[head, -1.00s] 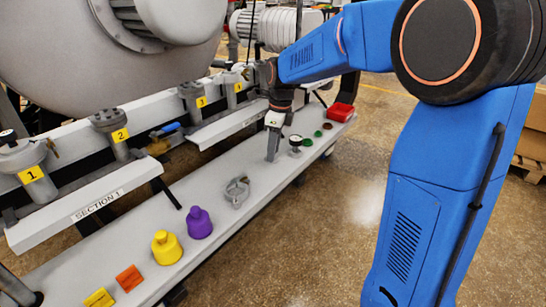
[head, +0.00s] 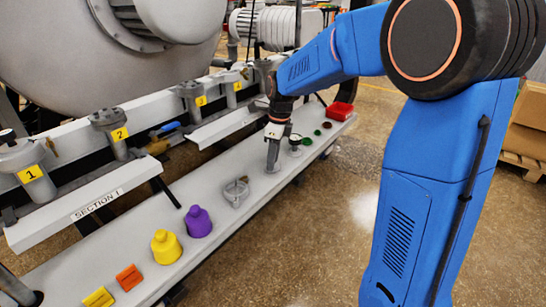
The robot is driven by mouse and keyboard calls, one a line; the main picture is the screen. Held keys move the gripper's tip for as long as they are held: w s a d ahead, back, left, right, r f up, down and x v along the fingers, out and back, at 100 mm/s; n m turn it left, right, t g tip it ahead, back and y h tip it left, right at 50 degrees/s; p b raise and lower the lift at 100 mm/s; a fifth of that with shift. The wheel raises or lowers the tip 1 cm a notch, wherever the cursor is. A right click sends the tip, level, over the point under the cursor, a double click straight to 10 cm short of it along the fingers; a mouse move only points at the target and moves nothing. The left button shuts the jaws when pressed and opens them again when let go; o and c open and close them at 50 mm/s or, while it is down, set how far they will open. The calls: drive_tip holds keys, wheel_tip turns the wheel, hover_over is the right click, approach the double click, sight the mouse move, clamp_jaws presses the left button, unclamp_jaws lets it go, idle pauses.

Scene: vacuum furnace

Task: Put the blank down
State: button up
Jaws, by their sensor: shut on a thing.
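My gripper (head: 273,163) is low over the grey bench shelf, pointing down, between the metal clamp (head: 236,190) and the small round gauge (head: 295,140). It is shut, with its fingertips at or just above the shelf surface. The blank in its grip cannot be made out at this size; the fingers hide it. I cannot tell whether it touches the shelf (head: 190,268).
A purple plug (head: 198,222), yellow plug (head: 166,247), orange block (head: 129,277) and yellow block (head: 98,298) stand nearer on the shelf. Green discs (head: 307,141) and a red tray (head: 341,112) lie beyond the gripper. Numbered valves (head: 112,130) line the left.

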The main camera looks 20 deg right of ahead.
sight(277, 165)
drive_tip(key=o, duration=1.1)
drive_tip(key=shift+r, duration=0.1)
wheel_tip(277, 165, up, 12)
drive_tip(key=d, duration=0.1)
drive_tip(key=s+d+r+n, duration=0.2)
drive_tip(key=s+n, duration=0.3)
drive_tip(key=s, duration=0.4)
drive_tip(key=s+d+f+n+t, duration=0.1)
drive_tip(key=s+f+n, duration=0.2)
drive_tip(key=s+n, duration=0.3)
drive_tip(key=s+d+f+n+t, duration=0.1)
drive_tip(key=s+f+n, duration=0.2)
drive_tip(key=s+n, duration=0.3)
drive_tip(key=s+d+f+n+t+h, duration=0.1)
drive_tip(key=s+d+f+n+t, duration=0.1)
drive_tip(key=s+n, duration=0.5)
drive_tip(key=shift+s+f, duration=0.9)
drive_tip(key=shift+s, duration=1.85)
